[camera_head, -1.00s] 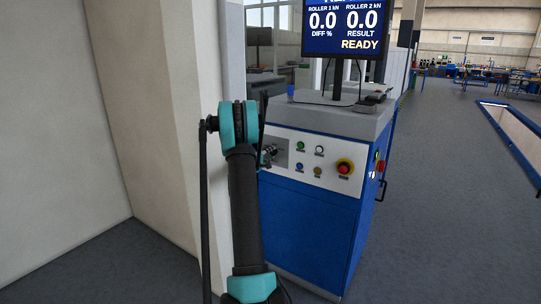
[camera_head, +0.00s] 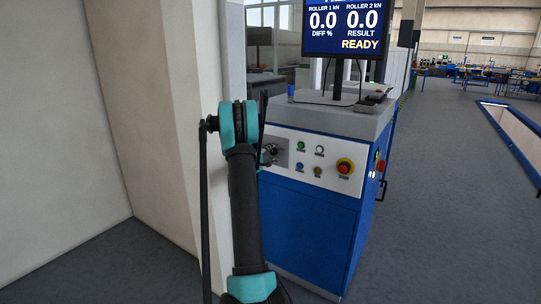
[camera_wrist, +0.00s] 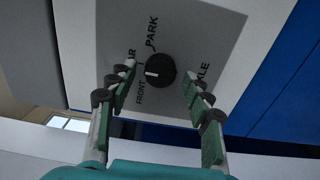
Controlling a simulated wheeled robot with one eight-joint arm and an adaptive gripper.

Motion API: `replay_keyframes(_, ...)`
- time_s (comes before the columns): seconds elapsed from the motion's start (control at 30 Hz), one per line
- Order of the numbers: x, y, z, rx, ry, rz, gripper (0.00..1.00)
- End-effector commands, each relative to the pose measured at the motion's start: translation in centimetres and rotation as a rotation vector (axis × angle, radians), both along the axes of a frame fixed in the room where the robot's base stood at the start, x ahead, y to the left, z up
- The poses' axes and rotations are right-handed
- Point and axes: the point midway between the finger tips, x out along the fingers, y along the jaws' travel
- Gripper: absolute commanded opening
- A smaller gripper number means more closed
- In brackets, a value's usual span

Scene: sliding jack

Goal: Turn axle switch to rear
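The axle switch (camera_wrist: 160,70) is a round black knob with a white pointer mark, on a grey plate (camera_wrist: 185,28). The plate reads FRONT, PARK, a partly covered word ending in AR, and a partly covered AXLE. The white mark lies on the knob's left side, towards FRONT; its exact setting is hard to tell. My gripper (camera_wrist: 158,75) is open, with one finger on each side of the knob and visible gaps to it. In the head view my gripper (camera_head: 269,153) is at the left of the console panel, mostly hidden by my arm.
The blue console (camera_head: 308,225) carries a white panel with several small buttons and a red stop button (camera_head: 345,166). A monitor (camera_head: 344,28) reading READY stands on top. A pale wall (camera_head: 150,90) is close on the left; open floor is on the right.

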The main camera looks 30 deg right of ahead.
Motion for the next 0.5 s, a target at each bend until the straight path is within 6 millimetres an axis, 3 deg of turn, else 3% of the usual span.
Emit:
replay_keyframes(0.3,-0.1,0.2,0.0,0.0,0.0,0.0,0.52)
replay_keyframes(0.5,-1.0,2.5,0.0,0.0,0.0,0.001,0.52)
